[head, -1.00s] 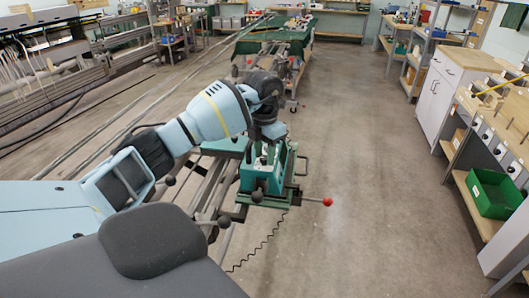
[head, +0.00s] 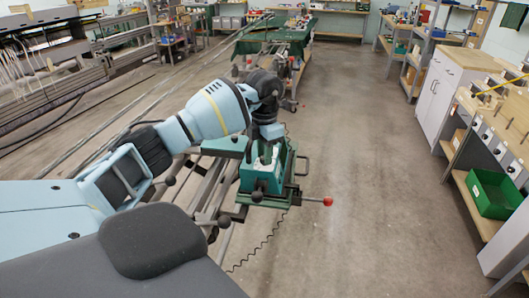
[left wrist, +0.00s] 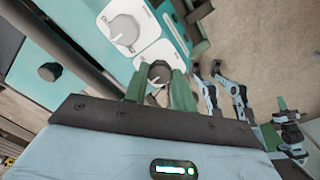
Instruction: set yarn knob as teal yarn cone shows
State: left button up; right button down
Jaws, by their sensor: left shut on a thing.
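My left gripper (left wrist: 158,80) is shut on a grey round knob (left wrist: 158,68) on a white plate, seen in the left wrist view. The green fingers sit on either side of the knob. In the head view my left gripper (head: 266,148) points down over the teal control box (head: 262,180), and the held knob is hidden there. Which knob is the yarn knob cannot be read. I cannot make out a teal yarn cone. My right gripper is not in view.
A red-tipped lever (head: 327,201) sticks out to the right of the box, and a black coiled cord hangs below. A black knob (left wrist: 50,72) sits on a teal face. A green bin (head: 493,194) is on the right shelf. The middle floor is clear.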

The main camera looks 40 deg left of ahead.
pick_arm(q)
jog(key=m, duration=0.5)
jog(key=shift+m, duration=0.3)
dwell(0.4)
jog(key=o, duration=0.7)
notch_tip(320, 180, up, 8)
jog(key=shift+f, duration=0.1)
dwell(0.6)
